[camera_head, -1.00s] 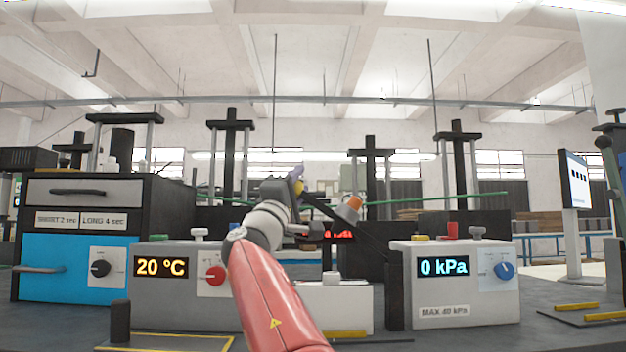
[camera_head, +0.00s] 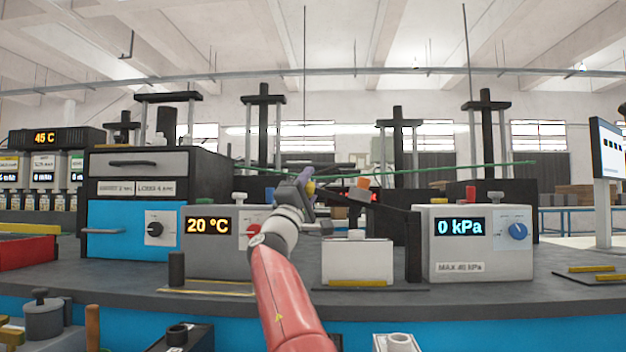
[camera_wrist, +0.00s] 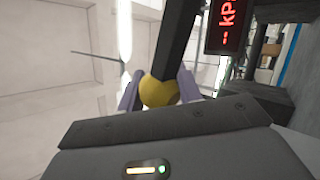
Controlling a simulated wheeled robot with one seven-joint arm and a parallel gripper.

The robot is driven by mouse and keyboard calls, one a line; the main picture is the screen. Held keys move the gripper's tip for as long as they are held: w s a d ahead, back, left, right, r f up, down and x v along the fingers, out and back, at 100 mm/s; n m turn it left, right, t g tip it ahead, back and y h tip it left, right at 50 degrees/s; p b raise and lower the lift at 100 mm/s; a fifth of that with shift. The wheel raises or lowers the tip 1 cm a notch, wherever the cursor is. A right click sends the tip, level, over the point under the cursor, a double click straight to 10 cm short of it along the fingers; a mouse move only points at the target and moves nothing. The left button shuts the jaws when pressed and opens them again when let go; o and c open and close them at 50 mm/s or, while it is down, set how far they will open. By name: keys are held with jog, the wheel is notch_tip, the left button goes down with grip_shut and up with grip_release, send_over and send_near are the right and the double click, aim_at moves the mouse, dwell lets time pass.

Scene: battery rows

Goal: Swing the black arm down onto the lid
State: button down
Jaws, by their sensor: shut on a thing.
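The black arm (camera_head: 388,203) slopes up to the left from a black post (camera_head: 413,245), with an orange piece (camera_head: 362,188) on its upper side. My gripper (camera_head: 309,189) is at the arm's raised left end. In the wrist view, its purple fingers (camera_wrist: 158,92) are shut on the yellow knob (camera_wrist: 158,91) at the end of the black arm, which also shows there (camera_wrist: 183,35). A white box (camera_head: 357,262) stands below the arm, with a small white knob (camera_head: 356,234) on top, apparently its lid. The arm is clear above it.
A 20 °C unit (camera_head: 215,250) stands left of the white box, and a 0 kPa unit (camera_head: 470,258) stands right. A black cylinder (camera_head: 176,268) stands at the front left. A thin green rod (camera_head: 450,168) crosses behind. A grey counter (camera_head: 540,282) carries them.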

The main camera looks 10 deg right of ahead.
jog(key=shift+a+f, duration=0.1)
jog(key=shift+a, duration=0.05)
jog(key=c, duration=1)
grip_release()
jog(key=shift+b+v, duration=2.05)
jog(key=shift+v, duration=1.9)
